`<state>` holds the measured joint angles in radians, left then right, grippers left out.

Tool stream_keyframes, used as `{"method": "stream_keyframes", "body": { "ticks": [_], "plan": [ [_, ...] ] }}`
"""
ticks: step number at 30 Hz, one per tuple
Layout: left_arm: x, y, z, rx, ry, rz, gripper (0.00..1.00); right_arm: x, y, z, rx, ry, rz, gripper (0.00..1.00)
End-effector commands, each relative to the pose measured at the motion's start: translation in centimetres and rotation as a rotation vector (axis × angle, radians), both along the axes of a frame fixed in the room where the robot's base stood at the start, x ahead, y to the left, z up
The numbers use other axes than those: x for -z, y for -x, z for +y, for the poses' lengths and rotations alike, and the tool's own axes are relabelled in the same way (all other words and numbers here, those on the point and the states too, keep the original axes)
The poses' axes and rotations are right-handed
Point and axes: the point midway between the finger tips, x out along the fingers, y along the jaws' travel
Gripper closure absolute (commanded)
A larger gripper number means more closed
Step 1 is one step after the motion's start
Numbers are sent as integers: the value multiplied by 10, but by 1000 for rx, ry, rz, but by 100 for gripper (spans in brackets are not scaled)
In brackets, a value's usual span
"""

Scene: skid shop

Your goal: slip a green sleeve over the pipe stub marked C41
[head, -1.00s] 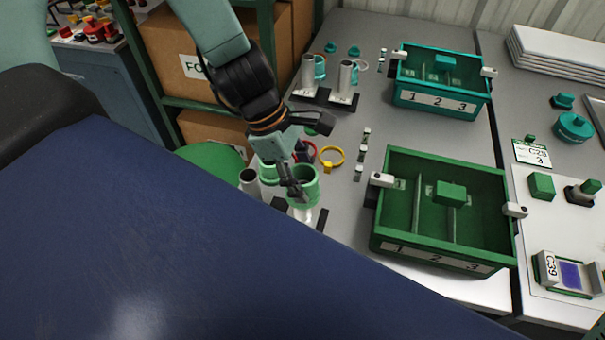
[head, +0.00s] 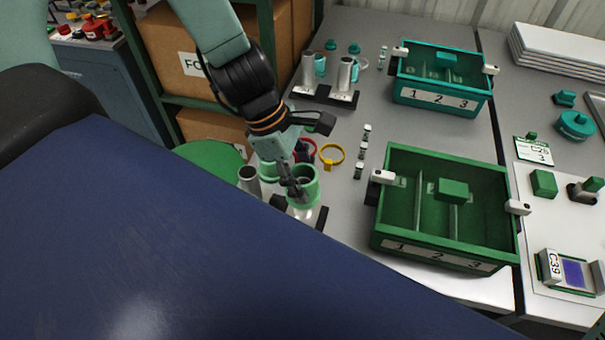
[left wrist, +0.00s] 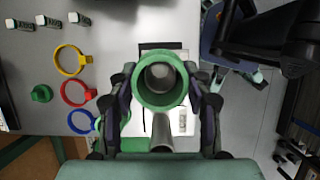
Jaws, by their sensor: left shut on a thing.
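My left gripper (head: 290,186) is shut on a green sleeve (head: 312,190), gripping it by its sides. In the left wrist view the gripper (left wrist: 160,95) has a finger on each side of the sleeve (left wrist: 160,102). A grey pipe stub (left wrist: 160,77) shows inside the sleeve's opening; how far down the sleeve sits cannot be told. A second grey pipe stub (head: 248,178) stands bare to the left, and another green sleeve (head: 267,170) shows just behind the gripper. The mark C41 cannot be read in either view.
A green crate (head: 430,258) stands to the right, a teal crate (head: 437,100) behind it. Yellow (head: 332,155) and red rings lie behind the gripper. Two upright pipe stubs (head: 345,75) stand at the back. The bench between rings and back stubs is mostly clear.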

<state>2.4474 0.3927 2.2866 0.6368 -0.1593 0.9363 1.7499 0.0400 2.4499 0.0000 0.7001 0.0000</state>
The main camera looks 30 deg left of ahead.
Motion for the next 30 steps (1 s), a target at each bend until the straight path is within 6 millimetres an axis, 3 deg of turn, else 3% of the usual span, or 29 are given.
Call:
{"method": "stream_keyframes", "body": {
  "ticks": [30],
  "plan": [
    [12,0,0,0,0,0,67,11,0,0,0,0,0,60]
  ]
}}
